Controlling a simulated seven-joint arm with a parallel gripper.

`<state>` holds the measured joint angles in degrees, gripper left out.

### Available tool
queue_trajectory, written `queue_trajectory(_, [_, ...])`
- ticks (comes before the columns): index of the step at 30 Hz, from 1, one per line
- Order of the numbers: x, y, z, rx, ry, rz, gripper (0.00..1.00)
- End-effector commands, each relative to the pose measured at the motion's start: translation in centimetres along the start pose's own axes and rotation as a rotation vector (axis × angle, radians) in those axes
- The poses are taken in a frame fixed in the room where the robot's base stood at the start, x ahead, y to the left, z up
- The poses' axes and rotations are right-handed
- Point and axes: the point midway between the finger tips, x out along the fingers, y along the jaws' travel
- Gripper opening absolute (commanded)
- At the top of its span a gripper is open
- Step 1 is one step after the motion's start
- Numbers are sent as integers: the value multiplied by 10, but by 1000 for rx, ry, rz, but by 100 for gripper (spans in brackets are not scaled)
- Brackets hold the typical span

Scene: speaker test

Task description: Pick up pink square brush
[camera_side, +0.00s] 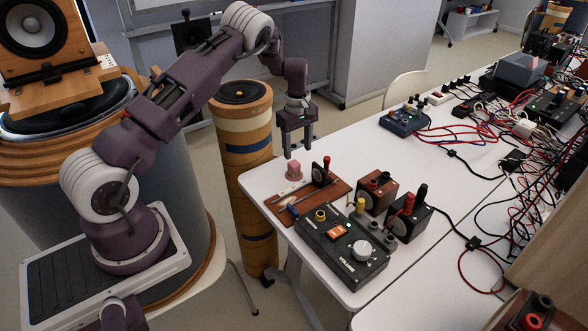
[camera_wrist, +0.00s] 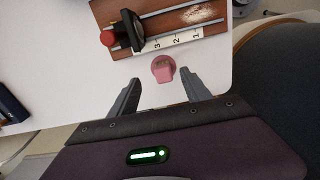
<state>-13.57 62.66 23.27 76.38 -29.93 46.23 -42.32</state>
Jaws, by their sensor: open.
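The pink square brush (camera_side: 294,168) stands on the white table near its back left corner, beside the wooden slider board. In the wrist view the pink brush (camera_wrist: 163,69) sits beyond my fingertips, roughly centred between them. My gripper (camera_side: 298,150) hangs above the table over the brush, pointing down, with its fingers apart and empty. In the wrist view the two fingers of my gripper (camera_wrist: 162,86) are spread wide.
The slider board (camera_side: 307,198) with a black and red knob lies right by the brush. A black control box (camera_side: 345,262) and wooden terminal blocks (camera_side: 377,191) stand nearby. Many cables clutter the table's right side. The table top left of the brush is narrow.

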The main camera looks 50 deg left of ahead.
Motion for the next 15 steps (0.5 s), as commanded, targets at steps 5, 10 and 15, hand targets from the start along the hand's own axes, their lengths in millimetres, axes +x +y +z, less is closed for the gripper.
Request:
queue_trajectory(5, [32, -2, -7, -32, 3, -19, 56])
queue_trajectory(10, [58, -4, -14, -32, 3, -19, 56])
queue_trajectory(15, [86, -4, -16, -28, 2, -18, 56])
